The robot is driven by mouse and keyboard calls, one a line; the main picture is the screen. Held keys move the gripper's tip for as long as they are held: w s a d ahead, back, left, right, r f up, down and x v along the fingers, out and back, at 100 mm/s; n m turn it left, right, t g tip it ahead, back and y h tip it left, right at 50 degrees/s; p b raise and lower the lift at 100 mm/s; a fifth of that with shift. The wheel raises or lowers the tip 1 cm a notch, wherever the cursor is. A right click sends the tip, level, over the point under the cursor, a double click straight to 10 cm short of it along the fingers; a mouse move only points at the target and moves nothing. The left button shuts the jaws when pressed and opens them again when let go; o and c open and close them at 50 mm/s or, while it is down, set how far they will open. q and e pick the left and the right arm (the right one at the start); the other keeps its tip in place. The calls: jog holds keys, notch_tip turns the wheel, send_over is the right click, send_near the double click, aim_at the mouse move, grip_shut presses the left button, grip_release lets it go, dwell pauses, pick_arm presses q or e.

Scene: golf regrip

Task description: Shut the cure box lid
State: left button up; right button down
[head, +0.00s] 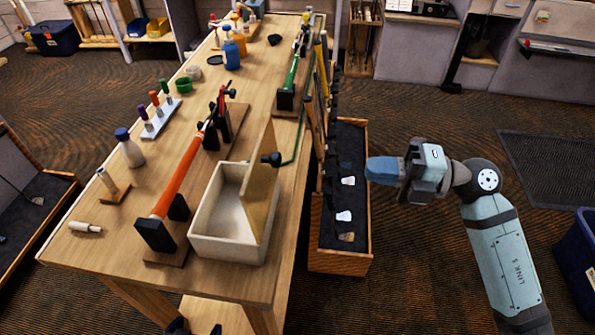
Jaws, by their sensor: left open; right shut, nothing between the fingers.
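The cure box (205,225) is a cream open-topped box near the front of the wooden bench. Its tan lid (263,190) stands upright along the box's right side, so the box is open and its inside looks empty. A dark knob (271,159) sticks out from the upper part of the lid. My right gripper (378,170) is shut and empty, to the right of the lid and apart from it, above the floor beside the club rack. My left gripper is not in view.
A club with an orange grip (175,180) lies in stands just left of the box. A wooden rack (340,262) of club heads stands along the bench's right side, between bench and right gripper. Bottles (130,150) and small tools occupy the bench's left side.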

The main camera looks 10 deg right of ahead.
aim_at(280, 162)
jog(key=x, duration=0.4)
jog(key=p+x, duration=0.1)
jog(key=x, duration=0.3)
jog(key=p+x, duration=0.1)
jog(key=x, duration=0.4)
jog(key=shift+f, duration=0.25)
jog(key=shift+a, duration=0.5)
jog(key=shift+w, duration=0.1)
